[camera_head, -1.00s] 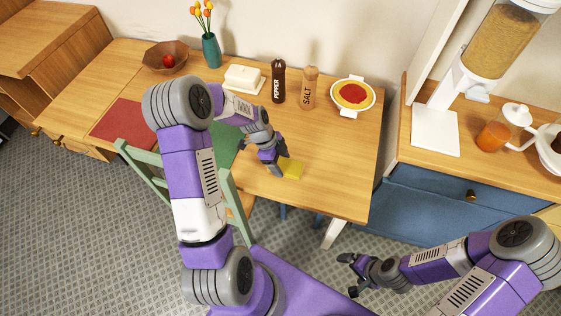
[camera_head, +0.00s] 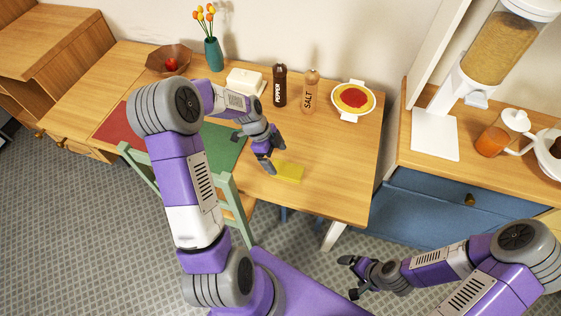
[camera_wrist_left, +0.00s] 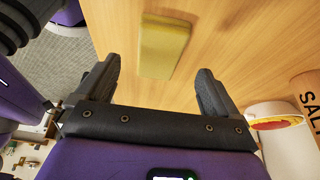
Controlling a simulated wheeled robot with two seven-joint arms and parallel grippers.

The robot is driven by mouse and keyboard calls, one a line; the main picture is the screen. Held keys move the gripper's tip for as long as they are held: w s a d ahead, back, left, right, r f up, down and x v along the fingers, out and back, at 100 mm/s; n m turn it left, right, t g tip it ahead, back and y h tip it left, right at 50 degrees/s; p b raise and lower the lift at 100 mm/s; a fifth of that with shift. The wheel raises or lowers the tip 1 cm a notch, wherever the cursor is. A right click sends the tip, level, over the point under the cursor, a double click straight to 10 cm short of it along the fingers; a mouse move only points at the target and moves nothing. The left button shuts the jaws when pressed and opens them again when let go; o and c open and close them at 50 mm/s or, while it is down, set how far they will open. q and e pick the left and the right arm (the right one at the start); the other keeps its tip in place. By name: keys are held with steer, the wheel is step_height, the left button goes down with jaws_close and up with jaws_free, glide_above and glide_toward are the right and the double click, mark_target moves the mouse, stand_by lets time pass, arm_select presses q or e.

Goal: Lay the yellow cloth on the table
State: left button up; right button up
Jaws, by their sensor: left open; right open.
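The yellow cloth (camera_head: 289,172) is a small folded rectangle lying flat on the wooden table (camera_head: 325,160), near its front edge. It also shows in the left wrist view (camera_wrist_left: 163,46), lying beyond the fingertips. My left gripper (camera_head: 270,164) is open and empty, just above the table to the left of the cloth. In the left wrist view its two fingers (camera_wrist_left: 158,85) are spread, with bare wood between them and the cloth apart from them. My right gripper (camera_head: 350,275) is open and empty, out over the floor in front of the table.
The pepper (camera_head: 279,86) and salt (camera_head: 311,92) mills, a butter dish (camera_head: 246,80) and a white dish of red food (camera_head: 353,98) stand behind the cloth. A green chair (camera_head: 232,205) stands at the table's front. The tabletop right of the cloth is clear.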

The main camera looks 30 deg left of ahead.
arm_select(q)
steer(key=p+v, duration=0.1)
steer(key=v, duration=0.5)
steer(key=shift+a+r, duration=0.2)
steer(key=shift+r, duration=0.05)
steer(key=shift+s, duration=0.15)
